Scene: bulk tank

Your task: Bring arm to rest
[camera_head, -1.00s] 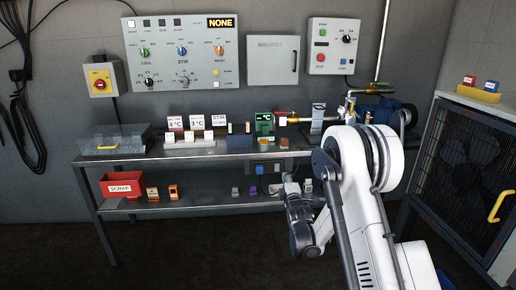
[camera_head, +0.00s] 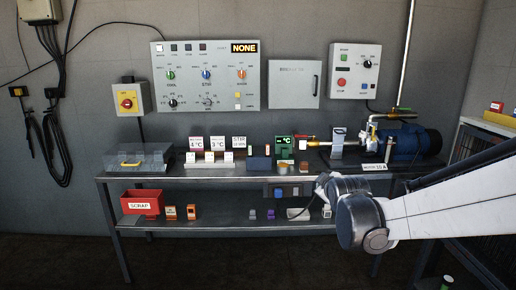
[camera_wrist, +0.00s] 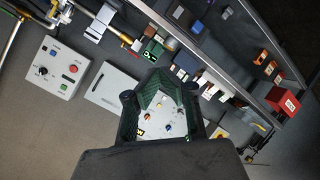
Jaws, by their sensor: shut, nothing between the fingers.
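My arm reaches in from the right in the head view, with its wrist in front of the right part of the bench. My gripper (camera_head: 325,187) is small and partly hidden by the wrist there. In the wrist view my gripper (camera_wrist: 160,76) shows its dark fingers closed together, with nothing held. The control panel shows through the gap between the finger links. My gripper appears clear of the bench and its items.
The steel bench (camera_head: 250,174) carries a clear-lidded box (camera_head: 140,158), small labelled blocks and a blue pump (camera_head: 405,143). Its lower shelf (camera_head: 240,222) holds a red scrap bin (camera_head: 141,203) and small blocks. A dark caged unit stands right.

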